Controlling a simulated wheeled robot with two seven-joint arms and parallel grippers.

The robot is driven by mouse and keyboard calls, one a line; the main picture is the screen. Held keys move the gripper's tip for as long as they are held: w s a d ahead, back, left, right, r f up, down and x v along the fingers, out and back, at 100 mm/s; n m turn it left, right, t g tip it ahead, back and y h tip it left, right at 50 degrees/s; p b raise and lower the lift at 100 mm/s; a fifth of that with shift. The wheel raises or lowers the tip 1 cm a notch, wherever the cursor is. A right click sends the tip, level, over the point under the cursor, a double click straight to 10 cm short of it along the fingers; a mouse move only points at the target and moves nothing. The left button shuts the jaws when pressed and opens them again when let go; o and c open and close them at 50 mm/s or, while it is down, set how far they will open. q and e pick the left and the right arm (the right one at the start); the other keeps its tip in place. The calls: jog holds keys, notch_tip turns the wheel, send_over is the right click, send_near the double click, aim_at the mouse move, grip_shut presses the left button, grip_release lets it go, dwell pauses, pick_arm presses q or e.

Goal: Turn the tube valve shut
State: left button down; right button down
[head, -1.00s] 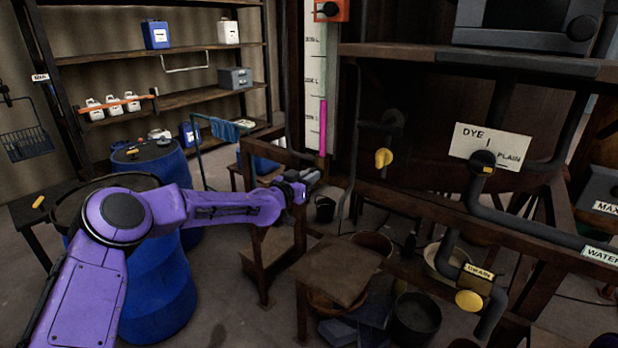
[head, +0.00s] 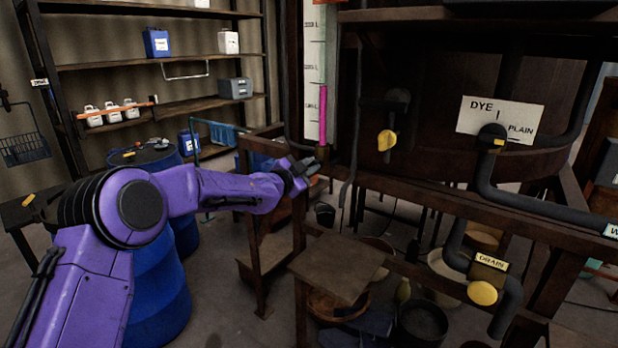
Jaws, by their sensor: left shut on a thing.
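The gauge tube (head: 322,112) stands upright beside a white scale, with pink liquid in its lower part. My left gripper (head: 308,170) is at the foot of this tube, shut on the tube valve. The valve itself is mostly hidden behind the fingers, so I cannot tell how its handle is turned. My right gripper is not in view.
A yellow-handled tap (head: 386,140) and the dye/plain selector (head: 492,136) are on the vat front at right. The drain valve (head: 482,292) is lower right. A wooden step (head: 337,268) stands below my gripper. Blue barrels (head: 158,290) stand behind my left arm.

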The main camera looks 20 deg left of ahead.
pick_arm(q)
jog(key=m+b, duration=0.4)
jog(key=m, duration=0.1)
jog(key=m+b, duration=0.4)
jog(key=shift+d+f+m+b, duration=0.1)
jog(key=shift+f+m+b, duration=0.1)
jog(key=shift+m+b, duration=0.2)
dwell(0.4)
jog(key=c, duration=1.1)
grip_release()
jog(key=shift+s, duration=0.1)
